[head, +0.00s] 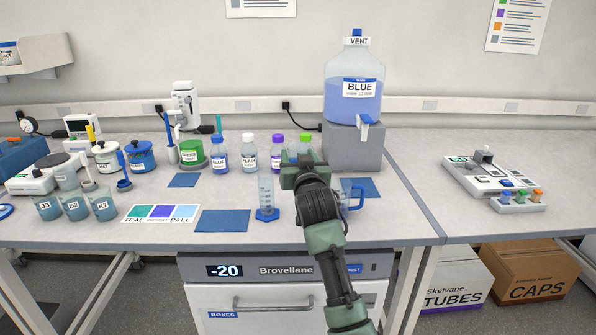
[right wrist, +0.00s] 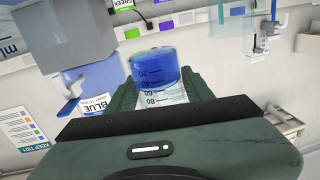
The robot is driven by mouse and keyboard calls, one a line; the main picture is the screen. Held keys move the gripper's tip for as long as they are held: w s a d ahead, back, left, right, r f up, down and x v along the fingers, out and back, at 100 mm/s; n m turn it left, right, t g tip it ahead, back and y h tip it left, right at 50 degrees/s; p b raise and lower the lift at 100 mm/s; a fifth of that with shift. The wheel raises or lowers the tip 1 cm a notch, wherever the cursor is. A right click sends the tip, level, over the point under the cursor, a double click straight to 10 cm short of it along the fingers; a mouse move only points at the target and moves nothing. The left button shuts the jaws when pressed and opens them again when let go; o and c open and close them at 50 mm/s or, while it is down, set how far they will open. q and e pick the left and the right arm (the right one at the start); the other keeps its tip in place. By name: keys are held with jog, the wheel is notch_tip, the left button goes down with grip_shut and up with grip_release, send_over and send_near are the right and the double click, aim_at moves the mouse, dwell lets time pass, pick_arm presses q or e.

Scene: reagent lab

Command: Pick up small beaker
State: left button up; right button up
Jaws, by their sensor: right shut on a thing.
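My right gripper (head: 304,176) is over the bench, in front of the grey block. In the right wrist view it (right wrist: 158,92) is shut on the small beaker (right wrist: 160,98), a clear vessel with printed graduation marks. Blue shows at the beaker's base end (right wrist: 152,68); it looks like liquid. The beaker sits between the two green fingers. In the head view the gripper and arm hide it. My left gripper is not in view.
A graduated cylinder (head: 266,202) stands just left of my right gripper. A blue-handled vessel (head: 355,196) is partly hidden behind my arm. The BLUE tank (head: 352,105) stands on a grey block (head: 352,152) behind. Several bottles line the back. A blue mat (head: 222,221) lies bare.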

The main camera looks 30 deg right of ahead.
jog(key=shift+r, duration=3.2)
